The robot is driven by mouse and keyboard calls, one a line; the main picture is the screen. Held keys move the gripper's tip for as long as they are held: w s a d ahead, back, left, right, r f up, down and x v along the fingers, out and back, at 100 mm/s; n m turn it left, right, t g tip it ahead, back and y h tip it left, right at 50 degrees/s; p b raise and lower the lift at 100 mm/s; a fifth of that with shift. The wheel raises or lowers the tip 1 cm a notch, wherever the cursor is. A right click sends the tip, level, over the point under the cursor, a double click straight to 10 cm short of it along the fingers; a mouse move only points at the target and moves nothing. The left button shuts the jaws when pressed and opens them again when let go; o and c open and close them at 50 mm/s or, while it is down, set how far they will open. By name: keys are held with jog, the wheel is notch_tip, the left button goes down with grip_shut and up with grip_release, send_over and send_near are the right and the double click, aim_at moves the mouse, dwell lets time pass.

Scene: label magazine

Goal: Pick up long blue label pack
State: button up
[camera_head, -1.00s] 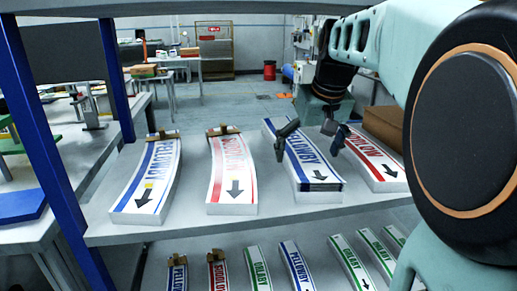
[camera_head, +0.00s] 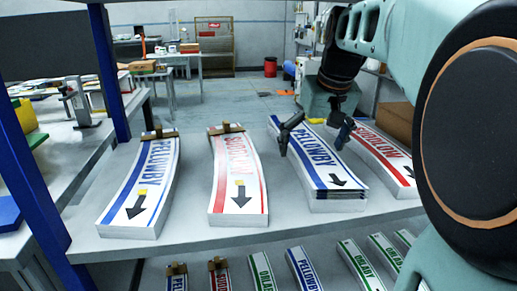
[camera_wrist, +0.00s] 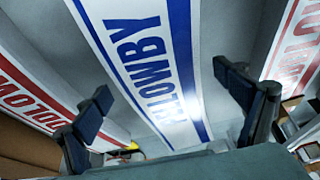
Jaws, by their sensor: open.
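Two long blue label packs lie on the upper shelf. One blue pack (camera_head: 318,168), a thick stack marked PELLOWBY, is third from the left, under my gripper. The other blue pack (camera_head: 146,190) lies at the far left with a brown clip at its back end. My gripper (camera_head: 318,138) is open, its two fingers pointing down near the two sides of the third pack. In the wrist view this blue pack (camera_wrist: 150,50) runs between the spread fingers (camera_wrist: 168,105). I cannot tell whether the fingers touch it.
Long red packs lie on both sides, one clipped (camera_head: 237,185) to the left and one (camera_head: 385,160) close to the right. The lower shelf holds shorter blue (camera_head: 303,270), red and green packs. A blue post (camera_head: 30,140) stands at the left.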

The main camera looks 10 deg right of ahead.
jog(key=shift+c, duration=0.5)
jog(key=c, duration=1.5)
jog(key=shift+r, duration=0.1)
jog(key=shift+c, duration=1.1)
jog(key=shift+r, duration=0.1)
